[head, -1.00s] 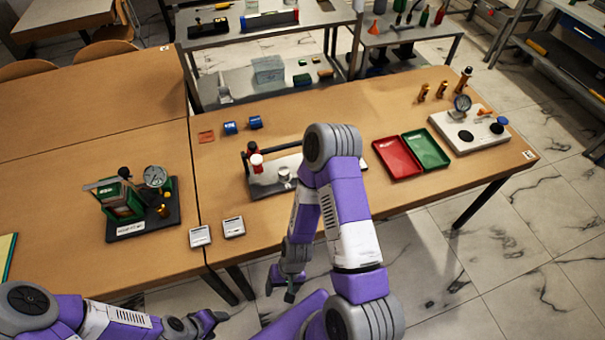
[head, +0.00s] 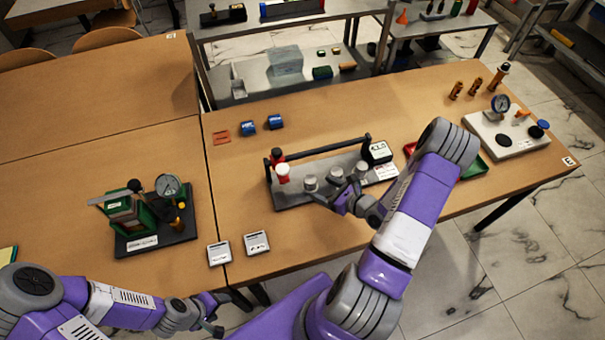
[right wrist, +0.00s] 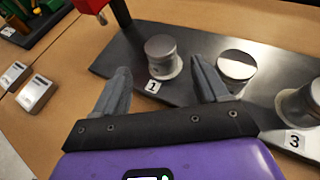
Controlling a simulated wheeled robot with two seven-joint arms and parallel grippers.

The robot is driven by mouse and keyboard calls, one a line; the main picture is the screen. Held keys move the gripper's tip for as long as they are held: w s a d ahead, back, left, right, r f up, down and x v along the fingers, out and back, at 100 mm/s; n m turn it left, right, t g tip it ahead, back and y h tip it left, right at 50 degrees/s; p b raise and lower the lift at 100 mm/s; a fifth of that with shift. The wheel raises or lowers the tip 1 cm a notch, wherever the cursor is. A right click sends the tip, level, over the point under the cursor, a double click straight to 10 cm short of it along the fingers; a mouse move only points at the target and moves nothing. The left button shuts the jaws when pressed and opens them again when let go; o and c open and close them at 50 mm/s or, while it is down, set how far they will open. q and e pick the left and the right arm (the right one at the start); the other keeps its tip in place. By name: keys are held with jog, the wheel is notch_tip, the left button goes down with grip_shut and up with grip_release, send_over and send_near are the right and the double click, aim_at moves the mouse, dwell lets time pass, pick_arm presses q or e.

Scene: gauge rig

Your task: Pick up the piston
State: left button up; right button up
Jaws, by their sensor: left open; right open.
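Several metal cylinders stand on a grey plate (head: 290,197): the left one (head: 310,183), labelled 1 in the right wrist view (right wrist: 163,55), a middle one (right wrist: 237,66), and a right one (right wrist: 300,103) by label 3. I cannot tell which thing is the piston. My right gripper (head: 331,194) is open and empty at the plate's front edge; in the right wrist view its fingers point toward cylinder 1, with the right finger before the middle cylinder. My left gripper (head: 213,313) is open and empty, low before the table's front edge.
A green device with a gauge (head: 168,186) stands left. Brass pieces (head: 456,90) and a white gauge base (head: 525,145) are right. My right arm partly hides the trays.

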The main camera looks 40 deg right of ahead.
aim_at(315, 184)
jog(key=b+x, duration=0.1)
jog(key=x, duration=0.5)
jog(key=shift+w+f, duration=0.1)
jog(key=shift+w, duration=0.3)
jog(key=shift+c, duration=0.2)
jog(key=c, duration=1.1)
